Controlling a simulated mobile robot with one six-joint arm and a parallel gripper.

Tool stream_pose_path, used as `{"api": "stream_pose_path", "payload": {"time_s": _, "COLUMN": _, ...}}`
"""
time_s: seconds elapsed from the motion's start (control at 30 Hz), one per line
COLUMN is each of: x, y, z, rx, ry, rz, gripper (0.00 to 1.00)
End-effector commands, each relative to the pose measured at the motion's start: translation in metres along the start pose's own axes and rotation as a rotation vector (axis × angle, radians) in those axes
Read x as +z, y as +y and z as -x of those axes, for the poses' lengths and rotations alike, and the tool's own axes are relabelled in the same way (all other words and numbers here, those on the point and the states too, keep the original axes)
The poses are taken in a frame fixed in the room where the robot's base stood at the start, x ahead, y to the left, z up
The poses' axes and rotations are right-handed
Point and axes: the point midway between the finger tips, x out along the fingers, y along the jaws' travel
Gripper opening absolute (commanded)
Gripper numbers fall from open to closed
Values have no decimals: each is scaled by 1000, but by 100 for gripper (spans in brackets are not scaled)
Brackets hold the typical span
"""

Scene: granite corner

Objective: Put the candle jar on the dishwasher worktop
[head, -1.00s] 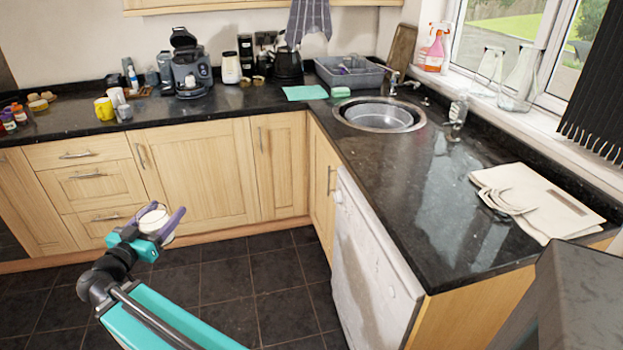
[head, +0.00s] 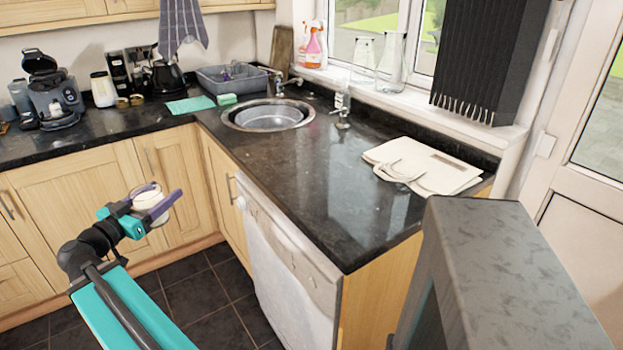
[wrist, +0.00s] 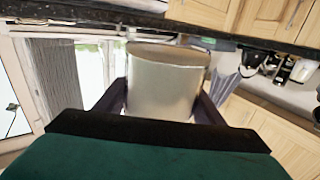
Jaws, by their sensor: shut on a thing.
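The candle jar (head: 149,203) is a small pale, cream-white cylinder. My gripper (head: 155,203) is shut on it, with a purple finger on each side, and holds it in the air in front of the base cabinets. In the wrist view the jar (wrist: 166,82) fills the middle between the dark fingers. The dishwasher (head: 285,265) is the white-fronted unit under the right run of counter. Its worktop (head: 315,200) is dark, glossy granite, to the right of my gripper and apart from it.
A folded cream cloth bag (head: 425,165) lies on the worktop's right part. A round sink (head: 268,115) with a tap (head: 342,108) is behind. The worktop's middle and front are clear. A grey, dark-sided block (head: 500,270) stands at the front right.

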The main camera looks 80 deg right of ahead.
Motion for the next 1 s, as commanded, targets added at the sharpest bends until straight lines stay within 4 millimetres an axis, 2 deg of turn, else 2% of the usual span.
{"api": "stream_pose_path", "payload": {"time_s": 0.03, "x": 0, "y": 11, "z": -14, "rx": 27, "ry": 2, "rz": -2, "gripper": 29}}
{"api": "stream_pose_path", "payload": {"time_s": 0.2, "x": -6, "y": 47, "z": -53, "rx": 109, "ry": 3, "rz": -2, "gripper": 29}}
{"api": "stream_pose_path", "payload": {"time_s": 0.5, "x": -16, "y": 117, "z": -114, "rx": 252, "ry": 5, "rz": 0, "gripper": 29}}
{"api": "stream_pose_path", "payload": {"time_s": 0.7, "x": -23, "y": 169, "z": -148, "rx": 347, "ry": 6, "rz": -1, "gripper": 29}}
{"api": "stream_pose_path", "payload": {"time_s": 1.0, "x": -33, "y": 252, "z": -189, "rx": 488, "ry": 8, "rz": 0, "gripper": 29}}
